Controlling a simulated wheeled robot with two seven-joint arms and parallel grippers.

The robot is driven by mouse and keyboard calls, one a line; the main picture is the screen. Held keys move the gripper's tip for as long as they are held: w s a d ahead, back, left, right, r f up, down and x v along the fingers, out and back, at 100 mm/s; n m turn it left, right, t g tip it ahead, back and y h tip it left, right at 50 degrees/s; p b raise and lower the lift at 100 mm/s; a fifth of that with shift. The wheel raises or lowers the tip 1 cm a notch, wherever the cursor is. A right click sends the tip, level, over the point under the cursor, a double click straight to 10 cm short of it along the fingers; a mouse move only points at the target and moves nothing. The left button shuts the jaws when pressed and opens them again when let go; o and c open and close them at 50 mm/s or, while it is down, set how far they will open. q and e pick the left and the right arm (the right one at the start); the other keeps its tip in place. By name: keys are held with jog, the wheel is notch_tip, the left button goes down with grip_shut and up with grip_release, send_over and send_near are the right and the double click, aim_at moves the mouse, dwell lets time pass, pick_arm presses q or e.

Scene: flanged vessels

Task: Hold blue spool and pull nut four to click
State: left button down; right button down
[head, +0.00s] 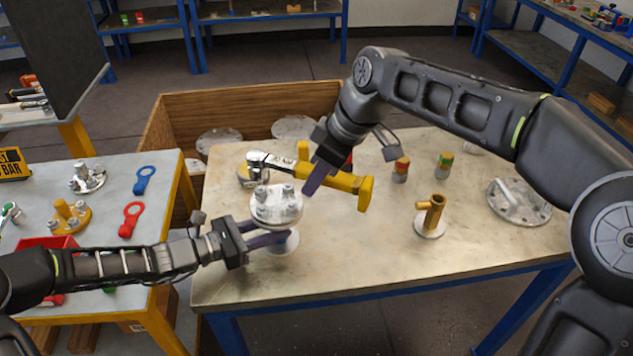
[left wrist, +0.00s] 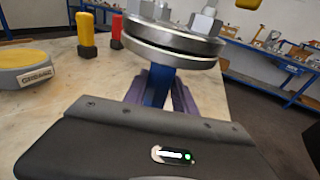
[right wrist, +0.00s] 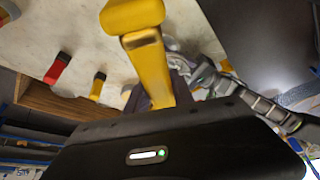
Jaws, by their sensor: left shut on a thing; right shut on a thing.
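The blue spool stands on the right-hand table, with a grey bolted flange (head: 276,207) on top; its blue neck shows in the left wrist view (left wrist: 158,88). My left gripper (head: 268,238) is shut around that neck, just under the flange. Several nuts stand on the flange (left wrist: 205,22); I cannot tell which is nut four. A yellow wrench (head: 345,182) with a silver head (head: 272,160) reaches over the flange's back left side. My right gripper (head: 316,178) is shut on its yellow handle (right wrist: 152,75). Whether the socket sits fully on a nut is unclear.
A brass tee post (head: 431,214), a red-topped cylinder (head: 401,168), a green-topped one (head: 444,164) and a flanged plate with a handle (head: 519,202) stand to the right. A yellow-topped grease tin (left wrist: 25,68) is close by. A wooden crate (head: 240,103) lies behind.

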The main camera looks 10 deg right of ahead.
jog(key=shift+r, duration=0.1)
pick_arm(q)
jog(key=c, duration=0.9)
grip_release()
jog(key=shift+a, duration=0.1)
jog(key=v, duration=1.2)
